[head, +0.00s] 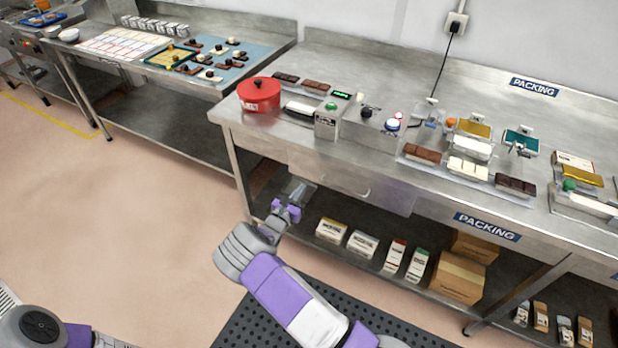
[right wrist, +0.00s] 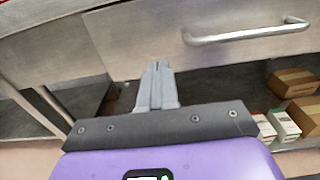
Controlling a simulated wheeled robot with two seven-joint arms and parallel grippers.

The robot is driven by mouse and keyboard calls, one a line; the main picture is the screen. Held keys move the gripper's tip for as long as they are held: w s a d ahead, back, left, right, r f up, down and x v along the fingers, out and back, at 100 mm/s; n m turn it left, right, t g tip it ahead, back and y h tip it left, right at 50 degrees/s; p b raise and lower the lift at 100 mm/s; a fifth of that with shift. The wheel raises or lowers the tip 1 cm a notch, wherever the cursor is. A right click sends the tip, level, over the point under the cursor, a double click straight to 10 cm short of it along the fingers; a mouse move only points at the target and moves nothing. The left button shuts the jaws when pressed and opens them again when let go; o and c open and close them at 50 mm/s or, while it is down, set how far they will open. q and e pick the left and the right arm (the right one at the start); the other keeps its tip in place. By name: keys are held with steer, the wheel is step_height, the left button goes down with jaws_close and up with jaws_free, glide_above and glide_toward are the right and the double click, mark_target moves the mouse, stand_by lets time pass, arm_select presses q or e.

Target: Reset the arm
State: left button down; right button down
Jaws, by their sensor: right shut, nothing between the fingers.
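My right gripper (head: 294,190) is raised in front of the packing table's drawer (head: 330,174), to the left of its handle. In the right wrist view its two fingers (right wrist: 155,72) are together with nothing between them. The drawer handle (right wrist: 245,33) shows at the upper right of that view, apart from the fingers. My right arm reaches up from the bottom of the head view. Of my left arm only a part shows at the bottom left corner; the left gripper is not seen.
The packing table (head: 400,75) carries a red pot (head: 259,94), chocolate bars and small machines. Its lower shelf holds several small boxes and cardboard cartons (head: 458,277). A second steel table (head: 180,80) stands at the left. The floor (head: 110,210) at left is clear.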

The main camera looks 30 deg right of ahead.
steer(key=v, duration=0.6)
steer(key=shift+a+f+p, duration=0.15)
steer(key=shift+a+p, duration=0.05)
steer(key=shift+p, duration=0.25)
